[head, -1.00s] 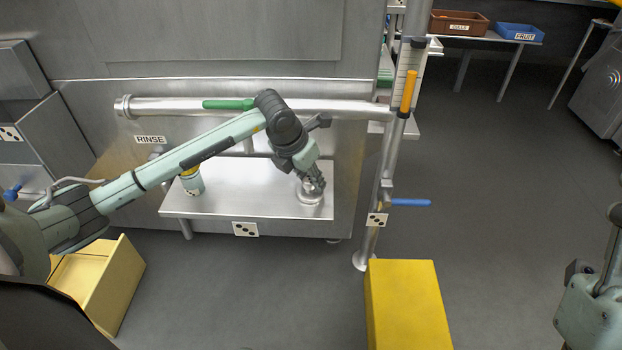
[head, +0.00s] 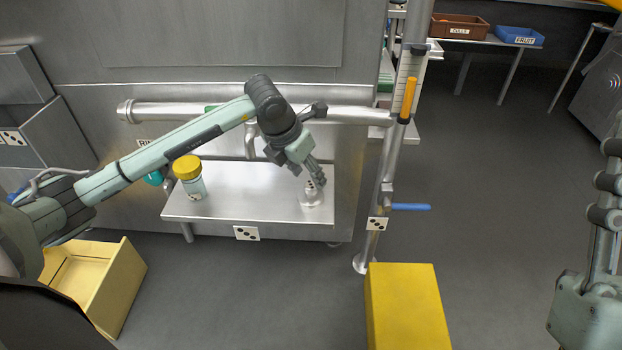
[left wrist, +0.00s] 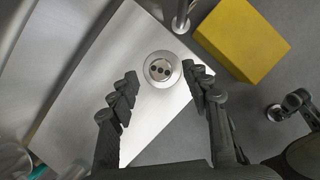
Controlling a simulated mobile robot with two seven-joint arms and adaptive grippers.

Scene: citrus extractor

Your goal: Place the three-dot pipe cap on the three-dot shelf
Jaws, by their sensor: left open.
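The pipe cap (head: 311,198) is a round metal disc standing on the steel shelf (head: 245,190), near its right end. The shelf's front carries a three-dot label (head: 246,233). My left gripper (head: 314,178) is just above the cap, its fingers spread on either side of it in the wrist view, apart from it.
A yellow-lidded jar (head: 189,178) stands on the shelf's left half. A vertical pipe (head: 390,165) with a blue handle (head: 411,207) is right of the shelf. A yellow block (head: 407,305) and an open yellow box (head: 95,285) are on the floor. The shelf's middle is clear.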

